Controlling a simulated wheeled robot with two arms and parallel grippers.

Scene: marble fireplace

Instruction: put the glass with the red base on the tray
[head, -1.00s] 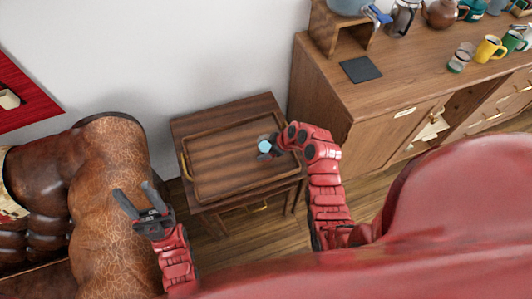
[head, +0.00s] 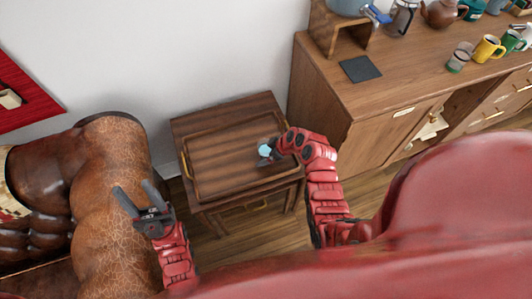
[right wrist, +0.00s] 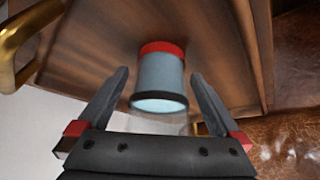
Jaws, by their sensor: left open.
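The glass with the red base (right wrist: 158,72) is between the fingers of my right gripper (right wrist: 160,82) in the right wrist view. Its red base is against the wood of the tray and its dark rim faces the camera. The fingers are spread, with a small gap on each side of the glass. In the head view the glass (head: 265,150) is at the right side of the wooden tray (head: 222,158), beside my right gripper (head: 268,155). I cannot tell for certain whether its base touches the tray. My left gripper (head: 140,200) is open and empty, left of the tray.
The tray, with brass handles, lies on a small wooden table (head: 250,100). A brown leather armchair (head: 110,170) stands at left. A wooden cabinet (head: 340,120) at right carries a dark mat (head: 361,68), another glass (head: 459,58) and mugs. The tray's middle is clear.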

